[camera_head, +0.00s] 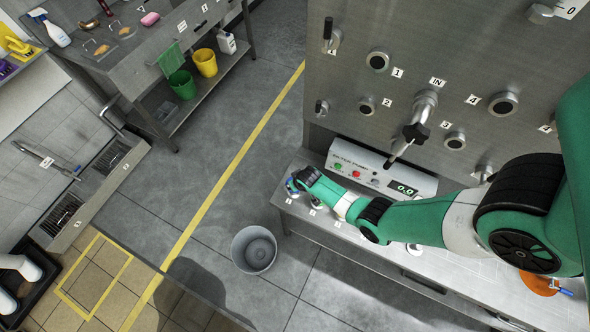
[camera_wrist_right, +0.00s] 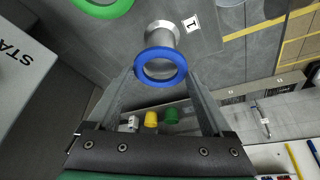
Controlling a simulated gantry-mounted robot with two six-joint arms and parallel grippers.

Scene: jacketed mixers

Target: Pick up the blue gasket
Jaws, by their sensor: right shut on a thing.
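The blue gasket (camera_wrist_right: 161,82) is a ring held between the two fingertips of my right gripper (camera_wrist_right: 160,73) in the right wrist view. In the head view my right gripper (camera_head: 301,181) is low over the left end of the steel bench, and a small bit of blue shows at its tip. A short metal flanged piece (camera_wrist_right: 163,33) shows just behind the ring; I cannot tell whether they touch. My left gripper is not in view.
A control box (camera_head: 345,158) with a green display stands behind my right gripper. A steel panel (camera_head: 340,85) with ports and valves rises behind it. A green ring (camera_wrist_right: 101,9) lies near the blue one. A grey bucket (camera_head: 240,260) stands on the floor below the bench.

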